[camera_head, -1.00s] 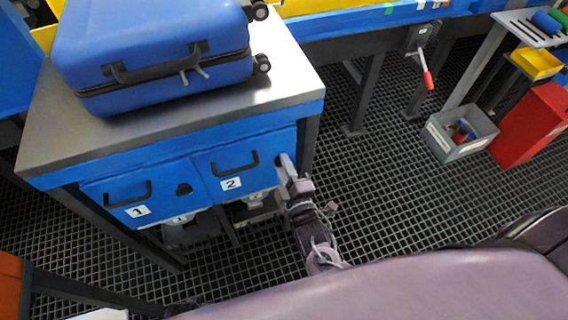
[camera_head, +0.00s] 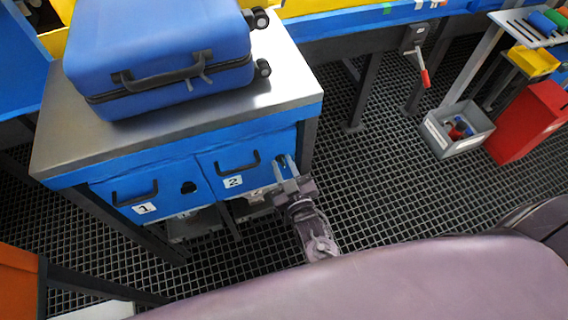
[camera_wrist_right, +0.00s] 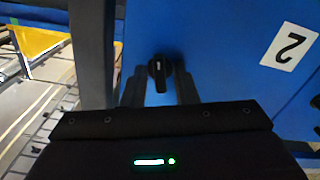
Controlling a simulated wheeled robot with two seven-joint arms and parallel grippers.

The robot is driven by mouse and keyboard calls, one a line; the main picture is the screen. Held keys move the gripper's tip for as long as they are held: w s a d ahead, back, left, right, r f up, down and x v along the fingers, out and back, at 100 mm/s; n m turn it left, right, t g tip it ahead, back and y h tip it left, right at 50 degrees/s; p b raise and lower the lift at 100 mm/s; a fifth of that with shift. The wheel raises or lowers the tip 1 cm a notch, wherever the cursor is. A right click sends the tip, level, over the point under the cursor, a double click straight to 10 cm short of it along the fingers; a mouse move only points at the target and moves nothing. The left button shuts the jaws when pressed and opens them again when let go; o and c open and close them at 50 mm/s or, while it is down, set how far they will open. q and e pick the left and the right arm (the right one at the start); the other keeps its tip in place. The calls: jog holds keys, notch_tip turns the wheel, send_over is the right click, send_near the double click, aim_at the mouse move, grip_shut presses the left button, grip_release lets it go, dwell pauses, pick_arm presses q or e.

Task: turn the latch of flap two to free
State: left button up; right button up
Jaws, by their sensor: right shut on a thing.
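Flap two (camera_head: 213,167) is a blue panel with a black handle and a white "2" label, on the right of the cabinet front; it looks closed. Its latch (camera_wrist_right: 159,72) is a small black knob on the blue face, its bar pointing down in the right wrist view. My right gripper (camera_head: 286,166) is at the flap's right edge. In the right wrist view its fingers (camera_wrist_right: 159,88) stand on both sides of the knob, shut on it. In the head view the fingers partly hide the latch. My left gripper is not in view.
Flap one (camera_head: 110,190) is just left of flap two. A blue suitcase (camera_head: 160,40) lies on the metal tabletop (camera_head: 270,92) above. A grey bin (camera_head: 440,143) and a red box (camera_head: 530,120) stand at the right. The grated floor between is clear.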

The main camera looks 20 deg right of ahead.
jog(key=m, duration=0.2)
jog(key=shift+m, duration=0.3)
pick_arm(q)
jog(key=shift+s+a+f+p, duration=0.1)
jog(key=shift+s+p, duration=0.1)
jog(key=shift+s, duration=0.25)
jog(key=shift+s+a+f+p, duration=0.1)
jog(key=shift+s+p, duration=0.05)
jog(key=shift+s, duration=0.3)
pick_arm(e)
jog(key=shift+m, duration=0.5)
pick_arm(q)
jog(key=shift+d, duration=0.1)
pick_arm(e)
jog(key=o, duration=0.6)
jog(key=shift+o, duration=0.2)
jog(key=s, duration=0.8)
jog(key=shift+d, duration=0.15)
